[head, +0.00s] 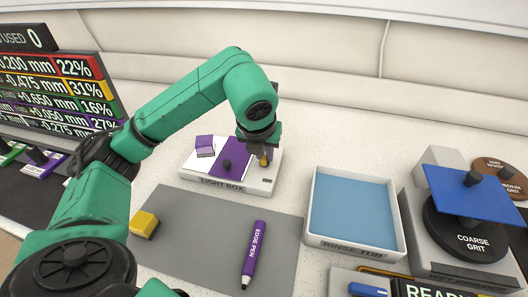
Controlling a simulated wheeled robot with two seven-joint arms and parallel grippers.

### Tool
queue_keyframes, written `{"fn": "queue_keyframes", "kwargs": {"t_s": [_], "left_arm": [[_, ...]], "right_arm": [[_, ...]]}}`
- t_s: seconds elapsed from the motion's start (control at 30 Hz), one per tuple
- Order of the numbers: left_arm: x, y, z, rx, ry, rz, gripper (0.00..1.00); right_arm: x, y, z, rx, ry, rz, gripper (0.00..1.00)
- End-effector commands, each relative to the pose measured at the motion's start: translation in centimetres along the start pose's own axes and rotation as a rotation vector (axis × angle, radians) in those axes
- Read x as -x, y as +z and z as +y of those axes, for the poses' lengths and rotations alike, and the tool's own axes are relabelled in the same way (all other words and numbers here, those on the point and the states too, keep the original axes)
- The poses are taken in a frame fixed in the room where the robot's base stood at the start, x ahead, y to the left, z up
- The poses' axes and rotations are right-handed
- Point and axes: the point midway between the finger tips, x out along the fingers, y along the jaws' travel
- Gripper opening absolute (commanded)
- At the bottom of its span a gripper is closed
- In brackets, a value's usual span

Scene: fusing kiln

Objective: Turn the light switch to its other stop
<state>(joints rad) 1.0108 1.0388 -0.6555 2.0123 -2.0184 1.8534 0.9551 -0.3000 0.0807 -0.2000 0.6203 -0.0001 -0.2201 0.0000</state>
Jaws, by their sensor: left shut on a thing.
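The white light box (199,178) stands at the back middle of the counter, its name on the front edge. My left gripper (264,154) comes down over the right part of the box. It is shut on a small brass-coloured knob (265,161), which looks like the light switch. The fingers hide most of the knob, so which stop it points to cannot be told. My right gripper is not in view.
A purple sheet with a black knob (227,164) and a purple block (205,146) are on the box. A grey mat (200,225) holds a yellow block (144,224) and a purple edge pen (254,255). The rinse tub (354,246) and coarse grit grinder (455,255) stand right.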

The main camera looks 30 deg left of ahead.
Motion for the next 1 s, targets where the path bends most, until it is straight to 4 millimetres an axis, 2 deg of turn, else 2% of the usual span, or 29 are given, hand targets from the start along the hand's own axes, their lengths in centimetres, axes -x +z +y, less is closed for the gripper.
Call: {"fn": "queue_keyframes", "kwargs": {"t_s": [0.1, 0.13, 0.2, 0.5, 0.67, 0.77, 0.87, 0.9, 1.0], "left_arm": [[0.1, 0.1, 0.0, 0.004, 0.0, -0.005, 0.0], [0.1, 0.1, 0.0, 0.004, 0.0, -0.005, 0.26], [0.1, 0.1, 0.0, 0.003, 0.0, -0.004, 0.49], [0.1, 0.1, 0.0, 0.001, 0.0, -0.001, 0.49], [1.4, 0.1, -0.1, 0.0, -0.002, -0.004, 0.49], [3.5, 0.1, -0.1, -0.001, -0.003, -0.007, 0.49], [6.5, 0.2, 0.0, -0.001, -0.003, -0.009, 0.49], [8.4, 0.5, 0.1, 0.0, 0.0, -0.011, 0.49], [11.3, 0.5, 0.1, 0.0, 0.001, -0.01, 0.49]], "right_arm": [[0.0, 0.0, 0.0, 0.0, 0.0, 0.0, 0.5], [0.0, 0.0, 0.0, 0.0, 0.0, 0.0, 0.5], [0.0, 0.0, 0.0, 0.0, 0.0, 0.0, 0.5], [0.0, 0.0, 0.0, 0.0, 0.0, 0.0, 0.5], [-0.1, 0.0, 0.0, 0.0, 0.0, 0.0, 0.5], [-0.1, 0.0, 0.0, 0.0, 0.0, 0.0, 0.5], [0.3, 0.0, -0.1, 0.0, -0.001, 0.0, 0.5], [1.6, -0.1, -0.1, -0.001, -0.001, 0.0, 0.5], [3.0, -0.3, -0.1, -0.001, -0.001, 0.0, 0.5]]}}
